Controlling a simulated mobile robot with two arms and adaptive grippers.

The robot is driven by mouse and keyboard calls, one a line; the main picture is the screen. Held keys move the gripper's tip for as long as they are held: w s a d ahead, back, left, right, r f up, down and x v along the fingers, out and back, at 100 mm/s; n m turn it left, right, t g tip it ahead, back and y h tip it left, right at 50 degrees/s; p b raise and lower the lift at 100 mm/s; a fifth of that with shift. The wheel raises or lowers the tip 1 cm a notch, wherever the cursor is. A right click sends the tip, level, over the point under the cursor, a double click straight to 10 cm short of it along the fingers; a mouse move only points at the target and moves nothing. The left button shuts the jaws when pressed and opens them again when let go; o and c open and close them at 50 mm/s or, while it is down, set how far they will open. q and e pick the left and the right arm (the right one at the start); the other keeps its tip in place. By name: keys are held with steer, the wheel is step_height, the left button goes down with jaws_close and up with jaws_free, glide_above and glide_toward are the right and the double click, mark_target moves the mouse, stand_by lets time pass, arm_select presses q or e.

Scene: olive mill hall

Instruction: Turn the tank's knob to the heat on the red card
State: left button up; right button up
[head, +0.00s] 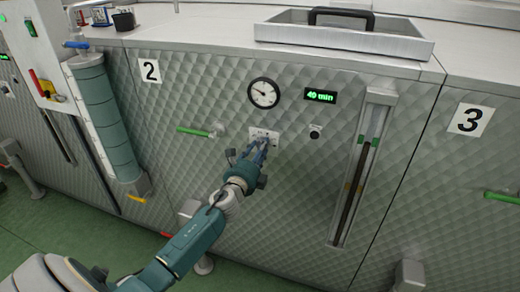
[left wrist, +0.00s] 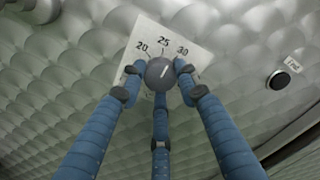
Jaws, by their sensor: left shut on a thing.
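Tank 2 (head: 215,85) has a quilted metal front. Its grey round knob (left wrist: 160,73) sits on a white scale plate (left wrist: 146,38), which also shows in the head view (head: 257,131). The wrist view shows the numbers 20, 25 and 30; the lower plate is hidden by my fingers. The knob's white mark leans up and right, roughly toward 30. My left gripper (head: 264,142) has its three blue fingers closed around the knob, also seen in the left wrist view (left wrist: 160,85). I cannot make out a red card. My right gripper is not in view.
A small black button (head: 315,131) is right of the knob. A round gauge (head: 263,92) and a green "40 min" display (head: 320,96) are above. A green handle (head: 195,132) sticks out at left, a vertical sight tube (head: 360,165) at right. A metal tray (head: 345,38) lies on top.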

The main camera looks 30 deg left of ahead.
arm_select(q)
steer(key=shift+a+m, duration=0.1)
steer(key=shift+m, duration=1.8)
steer(key=o, duration=1.1)
steer(key=shift+o, duration=0.2)
steer(key=v, duration=1.2)
steer(key=shift+s, duration=0.1)
